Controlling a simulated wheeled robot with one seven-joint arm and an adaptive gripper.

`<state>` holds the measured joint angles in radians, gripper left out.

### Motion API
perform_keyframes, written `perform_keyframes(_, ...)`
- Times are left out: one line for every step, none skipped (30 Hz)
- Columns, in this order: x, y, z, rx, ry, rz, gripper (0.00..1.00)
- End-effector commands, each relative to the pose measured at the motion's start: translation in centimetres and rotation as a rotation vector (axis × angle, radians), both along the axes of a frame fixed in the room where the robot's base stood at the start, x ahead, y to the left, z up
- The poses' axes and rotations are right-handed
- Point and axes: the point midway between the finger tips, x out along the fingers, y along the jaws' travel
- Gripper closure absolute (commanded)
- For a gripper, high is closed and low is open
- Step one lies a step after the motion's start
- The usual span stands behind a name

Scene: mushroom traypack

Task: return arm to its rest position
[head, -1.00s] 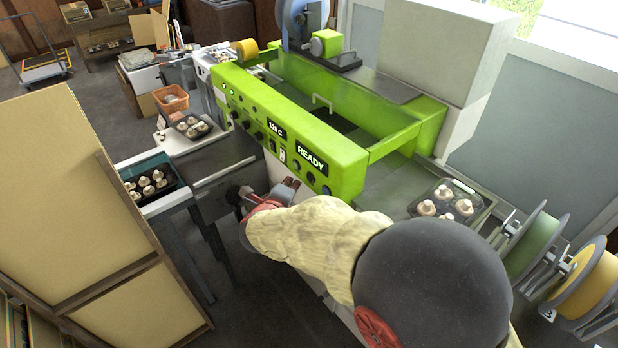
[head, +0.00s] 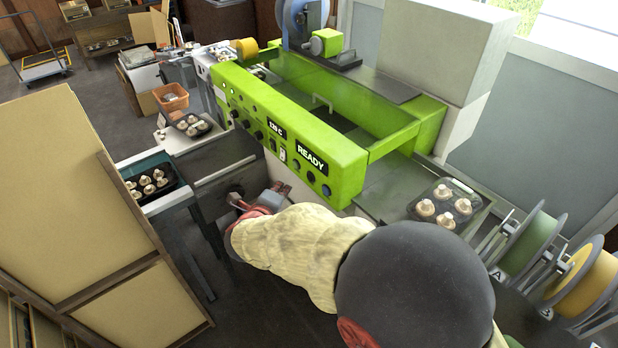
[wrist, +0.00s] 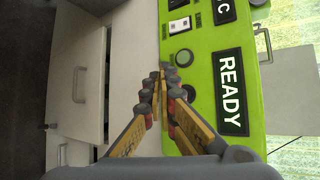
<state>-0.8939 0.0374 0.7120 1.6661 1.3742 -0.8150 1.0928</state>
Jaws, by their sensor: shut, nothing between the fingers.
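My gripper (wrist: 161,80) is shut and empty in the wrist view, its yellow fingers meeting in front of the machine's white side and green panel. In the head view my gripper (head: 236,198) is partly hidden by my arm, low in front of the green wrapping machine (head: 345,168). The machine's panel also shows in the wrist view (wrist: 205,75), with its READY display. My arm, in a pale cover with a dark rounded joint, reaches across the lower middle of the head view.
A tray of mushrooms (head: 410,214) sits right of the machine. A tall cardboard-coloured panel (head: 50,190) stands at near left. Film rolls (head: 530,245) are at right.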

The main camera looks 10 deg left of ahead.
Motion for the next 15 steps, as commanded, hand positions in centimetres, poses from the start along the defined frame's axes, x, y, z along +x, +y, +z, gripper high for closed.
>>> perform_keyframes(0.0,0.0,0.0,0.000,0.000,0.000,1.00)
perform_keyframes(0.0,0.0,0.0,0.000,0.000,0.000,1.00)
perform_keyframes(0.0,0.0,0.0,0.000,0.000,0.000,1.00)
perform_keyframes(0.0,0.0,0.0,0.000,0.000,0.000,1.00)
perform_keyframes(0.0,0.0,0.0,0.000,0.000,0.000,1.00)
perform_keyframes(0.0,0.0,0.0,-0.001,0.000,0.000,1.00)
perform_keyframes(0.0,0.0,0.0,-0.004,0.000,0.002,1.00)
perform_keyframes(0.0,0.0,0.0,-0.011,0.000,0.005,1.00)
perform_keyframes(0.0,0.1,-0.1,-0.025,0.003,0.015,1.00)
perform_keyframes(-0.1,0.4,-0.3,-0.039,0.013,0.034,1.00)
perform_keyframes(-0.3,0.9,-0.7,-0.057,0.028,0.063,1.00)
perform_keyframes(-0.7,1.9,-1.2,-0.085,0.048,0.120,1.00)
perform_keyframes(-1.0,2.8,-1.7,-0.112,0.064,0.175,1.00)
perform_keyframes(-1.6,3.7,-2.6,-0.148,0.085,0.239,1.00)
perform_keyframes(-2.8,4.8,-3.9,-0.203,0.113,0.340,1.00)
